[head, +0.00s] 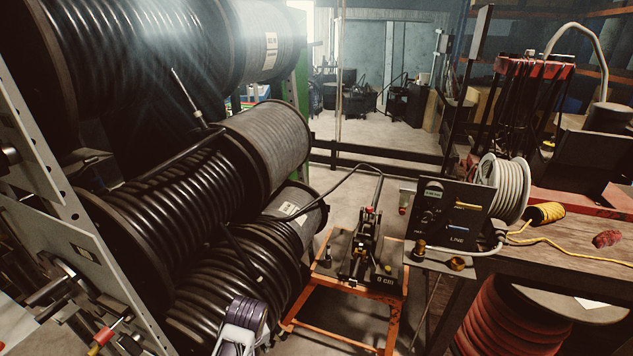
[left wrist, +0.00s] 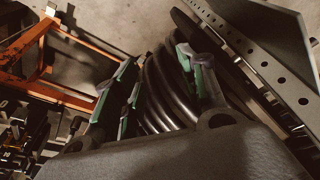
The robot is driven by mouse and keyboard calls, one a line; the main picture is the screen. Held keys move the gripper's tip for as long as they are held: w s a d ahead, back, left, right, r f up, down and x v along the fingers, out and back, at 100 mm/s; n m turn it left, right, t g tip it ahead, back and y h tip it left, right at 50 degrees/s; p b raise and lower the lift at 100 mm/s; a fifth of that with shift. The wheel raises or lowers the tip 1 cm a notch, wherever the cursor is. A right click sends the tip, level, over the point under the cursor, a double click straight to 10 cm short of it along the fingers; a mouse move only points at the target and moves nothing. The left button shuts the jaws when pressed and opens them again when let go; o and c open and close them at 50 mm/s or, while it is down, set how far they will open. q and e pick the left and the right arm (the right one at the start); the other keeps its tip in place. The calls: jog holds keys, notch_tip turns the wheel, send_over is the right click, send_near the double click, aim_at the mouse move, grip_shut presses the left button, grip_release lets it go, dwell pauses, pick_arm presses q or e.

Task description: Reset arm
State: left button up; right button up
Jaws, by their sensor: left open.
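My left gripper (left wrist: 157,68) is open in the left wrist view, its two green-padded fingers spread apart. Nothing is held between them; the ribbed coils of a black hose reel (left wrist: 165,95) show behind the gap. In the head view, a purple and pale part of my arm shows at the bottom, in front of the lower hose reel (head: 225,275); its fingertips cannot be made out there. The black crimper (head: 365,250) stands on an orange-framed stand (head: 300,330), to the right of that arm part. My right gripper is in neither view.
Large hose reels (head: 170,195) fill a perforated metal rack (head: 70,225) on the left. A black control panel (head: 448,212) and a white cable reel (head: 503,188) stand at the wooden bench (head: 570,262) on the right. Open floor (head: 395,140) lies behind the crimper.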

pick_arm(q)
jog(key=shift+s+a+r+m+t+h, duration=0.4)
jog(key=shift+s+a+r+m, duration=1.4)
jog(key=shift+s, duration=1.55)
jog(key=shift+s+a+r+m+t+h, duration=0.5)
jog(key=shift+s+r+m, duration=0.85)
jog(key=shift+s+m, duration=1.55)
jog(key=s+f+g, duration=0.2)
jog(key=s+f, duration=0.1)
jog(key=f, duration=3)
jog(key=s+a+f, duration=0.2)
jog(key=s+f, duration=0.8)
jog(key=s, duration=0.1)
jog(key=s+a+f, duration=0.2)
jog(key=s+f, duration=0.8)
jog(key=s, duration=0.1)
jog(key=shift+s+a+f+g, duration=0.15)
jog(key=shift+s+f+g, duration=0.1)
jog(key=shift+s+g, duration=0.15)
jog(key=shift+s, duration=0.1)
